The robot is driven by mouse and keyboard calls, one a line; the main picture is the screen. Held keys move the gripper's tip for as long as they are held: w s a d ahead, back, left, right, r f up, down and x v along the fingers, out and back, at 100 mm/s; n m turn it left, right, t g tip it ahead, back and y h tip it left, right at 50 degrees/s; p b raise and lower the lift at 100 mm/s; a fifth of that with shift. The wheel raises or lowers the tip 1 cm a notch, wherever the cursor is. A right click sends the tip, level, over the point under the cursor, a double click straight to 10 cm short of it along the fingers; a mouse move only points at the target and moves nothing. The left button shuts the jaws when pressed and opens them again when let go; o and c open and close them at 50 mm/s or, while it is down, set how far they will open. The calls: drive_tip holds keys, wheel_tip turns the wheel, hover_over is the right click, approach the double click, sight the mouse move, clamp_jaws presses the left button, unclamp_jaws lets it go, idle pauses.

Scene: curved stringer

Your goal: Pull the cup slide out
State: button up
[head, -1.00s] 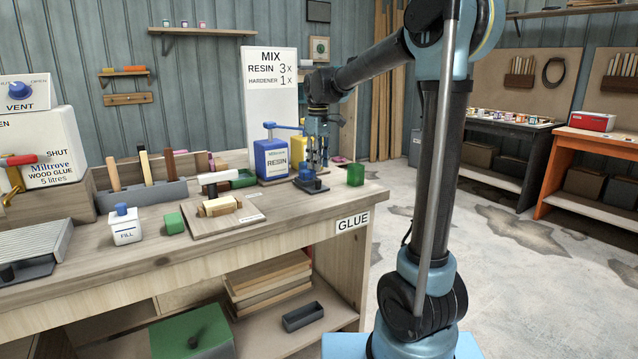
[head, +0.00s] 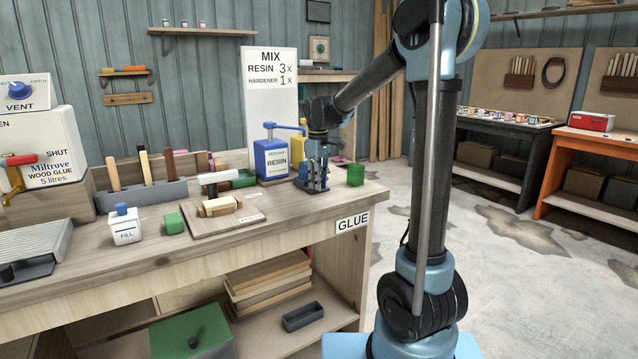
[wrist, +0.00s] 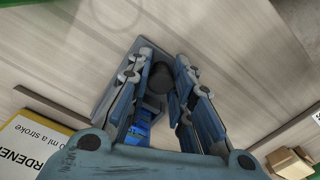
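The cup slide (head: 319,191) is a dark grey plate on the bench top, in front of the blue resin pump (head: 271,160). In the wrist view its grey plate (wrist: 112,85) lies under my fingers. A dark round knob (wrist: 162,78) stands on it, between the fingertips. My gripper (head: 315,187) points down over the slide; in the wrist view (wrist: 165,68) its fingers are apart on either side of the knob. I cannot tell whether they touch it. A blue thing (wrist: 143,128), perhaps the cup, is partly hidden between the fingers.
A green block (head: 356,175) stands close to the right of my gripper. A yellow hardener pump (head: 297,151) is behind it. A board with a small clamped wooden piece (head: 218,207) lies to the left. The bench's front edge (head: 345,211) is near, with open floor beyond its right end.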

drive_tip(key=shift+d, duration=0.1)
clamp_jaws()
drive_tip(key=s+d, duration=0.7)
drive_tip(key=s, duration=0.4)
drive_tip(key=shift+d, duration=0.4)
drive_tip(key=shift+s, duration=0.15)
drive_tip(key=o, duration=0.6)
unclamp_jaws()
drive_tip(key=shift+d, duration=0.1)
drive_tip(key=shift+r, duration=0.1)
wheel_tip(320, 180, up, 12)
